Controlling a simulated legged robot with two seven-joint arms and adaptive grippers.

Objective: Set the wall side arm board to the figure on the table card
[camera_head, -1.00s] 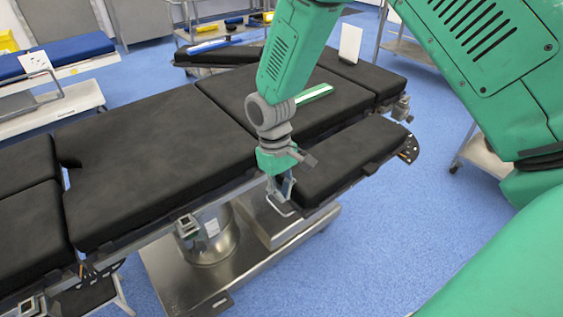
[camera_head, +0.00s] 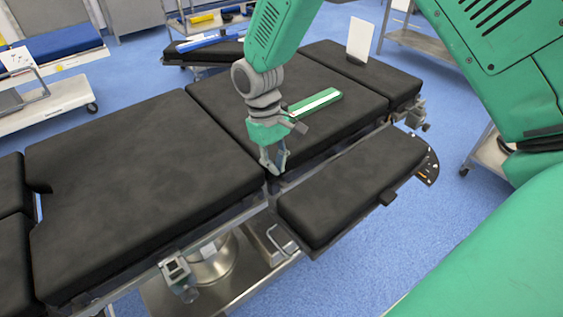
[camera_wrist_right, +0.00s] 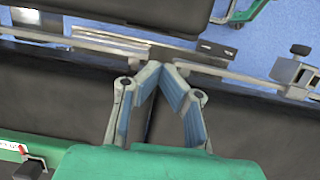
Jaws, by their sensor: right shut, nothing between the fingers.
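A padded black arm board (camera_head: 355,185) lies along the near side of the operating table (camera_head: 140,150), a gap between them, with a holed metal plate (camera_head: 431,168) at its right end. Another black arm board (camera_head: 222,52) is on the table's far side, partly hidden by my right arm. A white card (camera_head: 360,38) stands on the table's right end; its writing is unreadable. My right gripper (camera_head: 273,170) is shut and empty over the table's near edge, beside the near board's left end. My left gripper is out of view.
A green block with a white strip (camera_head: 315,102) lies on the table. A clamp (camera_head: 178,275) sits on the near rail, and a metal loop (camera_head: 280,240) lies below the near board's left end. Trolleys stand at left and right. Blue floor is clear at front right.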

